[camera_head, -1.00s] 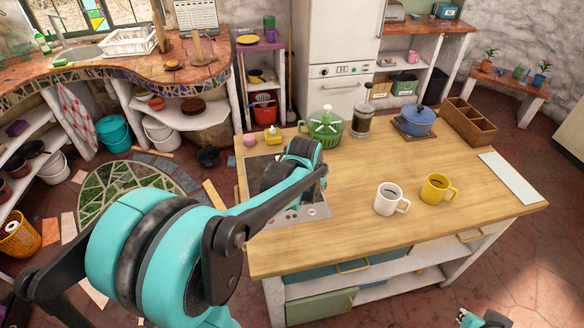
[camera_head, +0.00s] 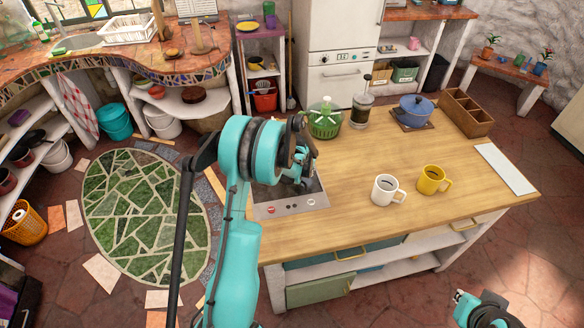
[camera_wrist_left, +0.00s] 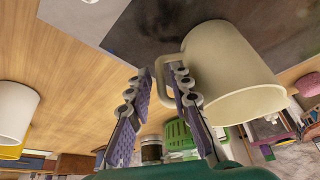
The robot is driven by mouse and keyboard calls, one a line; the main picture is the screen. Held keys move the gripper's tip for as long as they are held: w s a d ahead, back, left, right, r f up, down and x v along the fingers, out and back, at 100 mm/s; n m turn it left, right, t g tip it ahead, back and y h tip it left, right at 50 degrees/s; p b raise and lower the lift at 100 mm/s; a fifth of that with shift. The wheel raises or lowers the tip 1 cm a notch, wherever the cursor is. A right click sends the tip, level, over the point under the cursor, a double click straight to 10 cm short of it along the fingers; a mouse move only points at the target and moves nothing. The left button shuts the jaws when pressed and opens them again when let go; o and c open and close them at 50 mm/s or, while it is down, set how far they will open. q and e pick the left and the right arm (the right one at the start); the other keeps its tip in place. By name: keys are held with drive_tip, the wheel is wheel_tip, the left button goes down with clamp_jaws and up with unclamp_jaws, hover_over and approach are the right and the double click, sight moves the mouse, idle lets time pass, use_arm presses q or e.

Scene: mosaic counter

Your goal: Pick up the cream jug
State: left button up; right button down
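The cream jug (camera_wrist_left: 235,75) fills the right of the left wrist view, over the dark hob (camera_wrist_left: 180,25). Its handle points toward my left gripper (camera_wrist_left: 162,80). The two fingers are apart, one on each side of the handle, with a gap showing between the handle and the left-hand finger. In the head view my left gripper (camera_head: 303,168) is over the hob (camera_head: 292,205), and my arm and gripper hide the jug. My right gripper (camera_head: 470,304) is at the bottom right, away from the counter; its fingers are too unclear to judge.
A white mug (camera_head: 385,191) and a yellow mug (camera_head: 431,180) stand right of the hob. A green basket (camera_head: 325,122), a French press (camera_head: 361,112), a blue pot (camera_head: 415,111) and a wooden box (camera_head: 467,113) line the far side. The counter's front middle is clear.

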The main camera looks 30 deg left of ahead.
use_arm(q)
drive_tip(key=shift+x, duration=0.75)
drive_tip(key=shift+r, duration=0.1)
clamp_jaws()
drive_tip(key=shift+r, duration=0.6)
wheel_tip(320, 180, up, 3)
drive_tip(key=shift+f, duration=0.1)
drive_tip(key=d+r+p, duration=0.1)
drive_tip(key=d+r, duration=0.6)
drive_tip(key=d, duration=0.4)
drive_tip(key=shift+d, duration=0.35)
drive_tip(key=shift+s, duration=0.15)
